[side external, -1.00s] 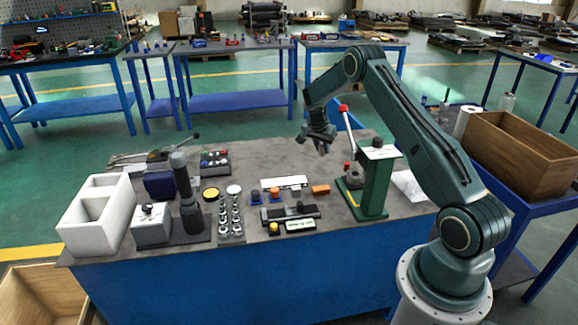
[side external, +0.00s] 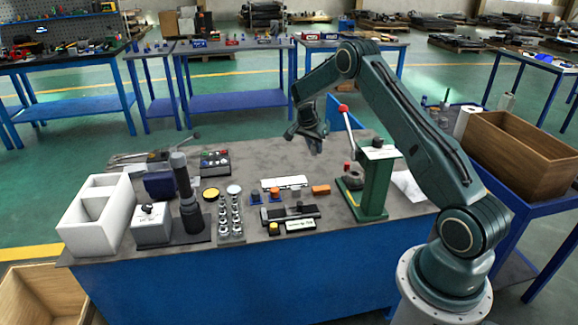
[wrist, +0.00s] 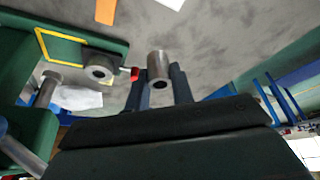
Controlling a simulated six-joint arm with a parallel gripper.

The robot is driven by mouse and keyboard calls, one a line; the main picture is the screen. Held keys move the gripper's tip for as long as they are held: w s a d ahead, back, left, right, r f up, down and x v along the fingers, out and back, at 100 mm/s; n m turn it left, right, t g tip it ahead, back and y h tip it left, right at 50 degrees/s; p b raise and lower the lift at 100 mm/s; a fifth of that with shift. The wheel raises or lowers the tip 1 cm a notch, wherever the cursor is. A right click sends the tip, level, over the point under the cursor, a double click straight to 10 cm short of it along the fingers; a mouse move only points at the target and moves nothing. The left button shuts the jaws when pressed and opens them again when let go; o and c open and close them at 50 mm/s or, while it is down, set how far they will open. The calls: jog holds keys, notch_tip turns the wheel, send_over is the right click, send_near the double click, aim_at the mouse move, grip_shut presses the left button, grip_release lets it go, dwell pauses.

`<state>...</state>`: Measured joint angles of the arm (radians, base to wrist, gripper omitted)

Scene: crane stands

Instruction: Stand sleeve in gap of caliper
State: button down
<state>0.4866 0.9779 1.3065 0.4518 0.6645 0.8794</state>
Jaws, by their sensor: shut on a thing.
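My gripper (side external: 313,146) is over the table, left of the green press, with its fingers pointing down. The wrist view shows its two dark fingers (wrist: 163,88) shut on a grey metal sleeve (wrist: 158,66), a short hollow cylinder with its dark bore facing the camera. In the side view the sleeve is too small to make out clearly. What looks like the caliper (side external: 277,214), a dark bar, lies on the table below and left of my gripper. Its gap is too small to make out. The caliper is not clearly visible in the wrist view.
A green press (side external: 374,185) with a red-knobbed lever (side external: 344,108) stands close right of my gripper. An orange block (side external: 321,190) and a white strip (side external: 285,182) lie near the caliper. A dark column (side external: 184,185) and white bin (side external: 79,225) stand left. The table's back middle is clear.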

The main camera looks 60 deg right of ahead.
jog(key=a+r+m+g, duration=0.1)
jog(key=a+r+m, duration=0.2)
jog(key=a, duration=0.5)
jog(key=a+r+m+g+y, duration=0.15)
jog(key=a+r, duration=0.25)
jog(key=a, duration=0.4)
jog(key=a+r+m, duration=0.3)
jog(key=a, duration=0.4)
notch_tip(320, 180, down, 16)
jog(key=shift+w+a, duration=0.1)
jog(key=shift+f, duration=0.1)
jog(key=shift+f, duration=2.05)
jog(key=shift+f, duration=0.1)
jog(key=c, duration=1.5)
grip_release()
